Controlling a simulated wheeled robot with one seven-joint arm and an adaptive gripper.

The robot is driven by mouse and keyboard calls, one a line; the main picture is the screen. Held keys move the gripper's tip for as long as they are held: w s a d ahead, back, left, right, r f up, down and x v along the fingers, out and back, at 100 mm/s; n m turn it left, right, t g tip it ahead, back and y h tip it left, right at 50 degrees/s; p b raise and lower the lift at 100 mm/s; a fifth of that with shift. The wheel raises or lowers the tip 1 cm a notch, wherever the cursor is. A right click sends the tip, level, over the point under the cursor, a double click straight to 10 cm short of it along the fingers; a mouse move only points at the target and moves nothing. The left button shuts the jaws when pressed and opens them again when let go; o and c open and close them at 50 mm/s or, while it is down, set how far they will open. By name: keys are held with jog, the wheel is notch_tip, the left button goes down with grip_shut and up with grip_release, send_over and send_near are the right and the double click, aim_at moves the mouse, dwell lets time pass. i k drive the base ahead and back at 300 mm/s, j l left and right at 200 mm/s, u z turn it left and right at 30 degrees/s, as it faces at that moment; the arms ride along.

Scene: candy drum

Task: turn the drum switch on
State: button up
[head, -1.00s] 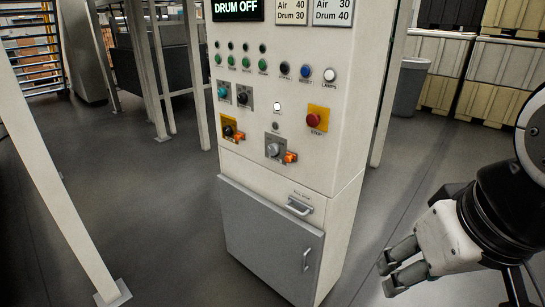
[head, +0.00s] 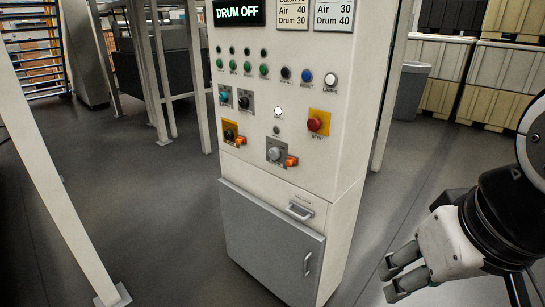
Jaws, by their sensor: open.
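The control cabinet (head: 330,190) stands in the middle of the head view, and its display (head: 239,12) reads "DRUM OFF". Its lower switches include a black rotary switch on a yellow plate (head: 230,132) with an orange tag (head: 240,141), and a grey rotary switch (head: 274,153) with an orange tag (head: 291,161). Two smaller switches, one teal (head: 224,97) and one black (head: 244,101), sit above. The labels are too small to read, so I cannot tell which is the drum switch. My gripper (head: 388,280) is open and empty at the lower right, apart from the cabinet.
A red stop button (head: 314,124) on a yellow plate is at the panel's right. Rows of green, black, blue and white buttons lie above. White posts (head: 50,170) stand left; crates (head: 440,75) and a bin (head: 411,90) stand behind.

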aim_at(274, 152)
jog(key=i+l+u, duration=0.15)
jog(key=i+u, duration=0.15)
jog(key=i, duration=0.6)
